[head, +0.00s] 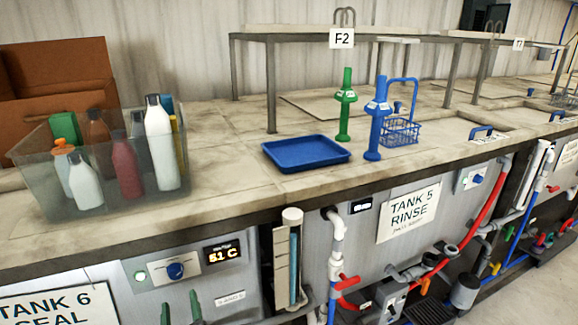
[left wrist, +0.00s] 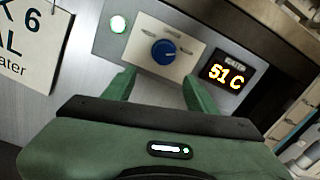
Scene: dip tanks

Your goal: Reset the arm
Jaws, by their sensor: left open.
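My left gripper (head: 181,308) shows at the bottom edge of the head view as two green fingertips, upright and apart, in front of the Tank 6 panel. In the left wrist view the left gripper (left wrist: 158,78) is open and empty. Its fingers point at the panel just below a blue knob (left wrist: 164,52) on a pale plate; the knob does not appear to be held. The same blue knob (head: 176,271) shows above the fingertips in the head view. Whether the fingertips touch the panel is unclear. My right gripper is not in view.
A lit display (head: 222,253) sits right of the knob. Above, the counter (head: 230,205) holds a clear bin (head: 45,190) of bottles, a blue tray (head: 305,152), a green tool (head: 345,105), a blue tool (head: 377,120) and a blue basket (head: 400,132). Pipes (head: 335,250) stand to the right.

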